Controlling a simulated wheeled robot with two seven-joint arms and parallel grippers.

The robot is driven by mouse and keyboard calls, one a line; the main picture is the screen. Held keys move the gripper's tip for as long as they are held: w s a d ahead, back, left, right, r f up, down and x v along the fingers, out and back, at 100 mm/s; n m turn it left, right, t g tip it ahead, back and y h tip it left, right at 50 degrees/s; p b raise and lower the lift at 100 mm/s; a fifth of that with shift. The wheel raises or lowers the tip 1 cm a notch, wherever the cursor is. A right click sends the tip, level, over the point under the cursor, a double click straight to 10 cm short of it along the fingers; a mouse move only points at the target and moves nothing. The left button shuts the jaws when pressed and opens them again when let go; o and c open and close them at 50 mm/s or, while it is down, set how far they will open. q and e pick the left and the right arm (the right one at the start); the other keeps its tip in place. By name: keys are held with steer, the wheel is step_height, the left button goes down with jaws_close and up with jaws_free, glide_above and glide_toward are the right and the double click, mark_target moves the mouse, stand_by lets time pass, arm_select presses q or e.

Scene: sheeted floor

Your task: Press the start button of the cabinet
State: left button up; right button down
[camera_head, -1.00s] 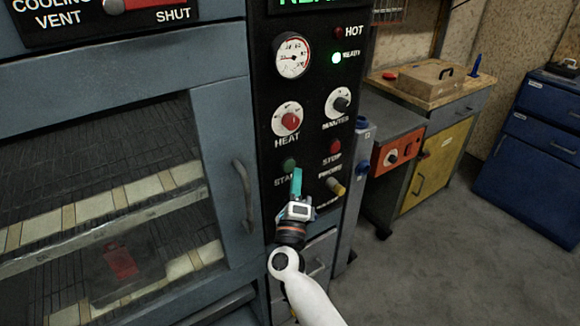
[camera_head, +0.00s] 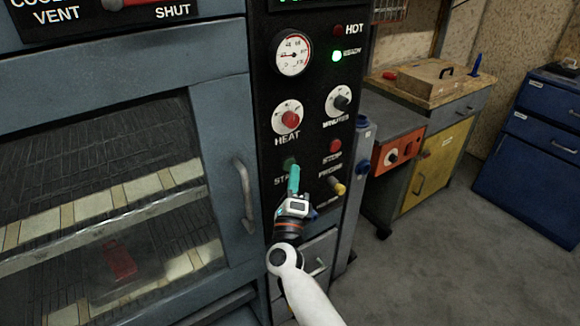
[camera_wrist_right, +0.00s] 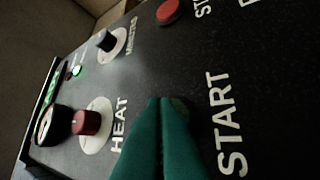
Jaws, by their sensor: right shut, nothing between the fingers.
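The cabinet's black control panel (camera_head: 310,120) stands right of its glazed door. The green start button (camera_head: 289,162) is on the panel below the HEAT knob, left of the red stop button (camera_head: 335,146). My right gripper (camera_head: 294,168) is shut and empty, its teal fingertips just below and overlapping the start button. In the right wrist view, the closed fingers (camera_wrist_right: 165,104) point at the panel beside the START label, and a dark green edge of the start button (camera_wrist_right: 180,103) shows behind their tips. I cannot tell whether they touch it. My left gripper is out of view.
The HEAT knob (camera_head: 290,119), minutes knob (camera_head: 341,103) and probe socket (camera_head: 337,186) surround the start button closely.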

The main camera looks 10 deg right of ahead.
steer(key=shift+w+a, duration=0.1)
steer(key=shift+w, duration=0.25)
stand_by(0.7)
steer(key=shift+s+r, duration=0.1)
steer(key=shift+s, duration=0.1)
steer(key=shift+s+d, duration=0.25)
steer(key=shift+s, duration=0.35)
steer(key=s, duration=0.1)
steer(key=s+d+p, duration=0.1)
steer(key=s, duration=0.1)
steer(key=s+p, duration=0.1)
steer(key=shift+s+d, duration=0.35)
steer(key=shift+d, duration=0.05)
stand_by(0.8)
